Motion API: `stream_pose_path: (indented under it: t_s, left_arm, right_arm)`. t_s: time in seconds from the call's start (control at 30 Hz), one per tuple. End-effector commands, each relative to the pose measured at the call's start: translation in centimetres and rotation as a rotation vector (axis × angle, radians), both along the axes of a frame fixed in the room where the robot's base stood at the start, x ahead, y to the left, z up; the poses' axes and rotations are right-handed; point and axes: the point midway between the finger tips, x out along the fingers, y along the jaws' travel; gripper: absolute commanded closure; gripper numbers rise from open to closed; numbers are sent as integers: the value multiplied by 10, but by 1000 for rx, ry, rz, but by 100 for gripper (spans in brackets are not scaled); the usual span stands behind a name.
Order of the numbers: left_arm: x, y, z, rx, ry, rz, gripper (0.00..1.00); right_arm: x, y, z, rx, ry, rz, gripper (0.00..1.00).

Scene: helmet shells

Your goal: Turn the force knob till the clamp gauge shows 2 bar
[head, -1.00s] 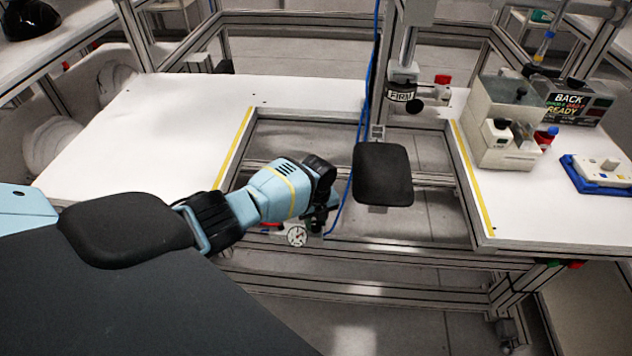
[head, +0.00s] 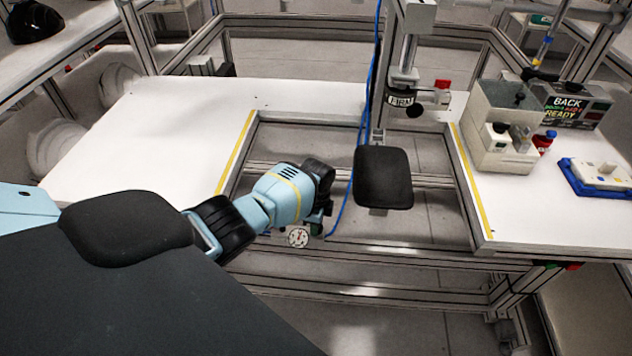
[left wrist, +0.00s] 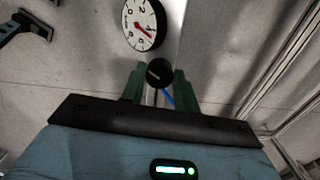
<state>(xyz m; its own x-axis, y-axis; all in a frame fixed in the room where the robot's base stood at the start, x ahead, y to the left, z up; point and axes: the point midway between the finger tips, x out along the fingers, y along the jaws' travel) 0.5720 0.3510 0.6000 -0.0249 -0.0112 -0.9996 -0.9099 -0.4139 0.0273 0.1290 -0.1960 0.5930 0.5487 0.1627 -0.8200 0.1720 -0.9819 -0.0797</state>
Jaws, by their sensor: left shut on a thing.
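The clamp gauge (left wrist: 143,24) is a round white dial with a red needle in the left wrist view. Its needle points to the lower right of the picture, past the 2, but the exact reading is hard to tell. In the head view the gauge (head: 298,238) is small, just below my left gripper. The force knob (left wrist: 159,73) is black and round with a pale mark. My left gripper (left wrist: 158,86) has its green fingers on both sides of the knob and is shut on it. In the head view the left gripper (head: 318,222) mostly hides the knob. My right gripper is not in view.
White tabletops with yellow edge strips lie on both sides of an open bay.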

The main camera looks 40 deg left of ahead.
Motion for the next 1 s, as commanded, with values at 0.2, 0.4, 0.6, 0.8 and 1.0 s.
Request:
stream_pose_path:
  t_s: [0.2, 0.4, 0.6, 0.8, 1.0]
  left_arm:
    - [0, -1, 1, -1, -1, 207, 93]
    - [0, -1, 1, -1, -1, 396, 93]
    - [-1, -1, 1, -1, 0, 586, 93]
    - [-1, -1, 1, -1, 0, 777, 93]
    - [-1, -2, 1, -2, -1, 966, 93]
  right_arm:
    - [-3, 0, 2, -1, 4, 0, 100]
    - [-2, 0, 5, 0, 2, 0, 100]
    - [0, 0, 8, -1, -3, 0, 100]
    - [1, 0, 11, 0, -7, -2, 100]
    - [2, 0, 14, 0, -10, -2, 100]
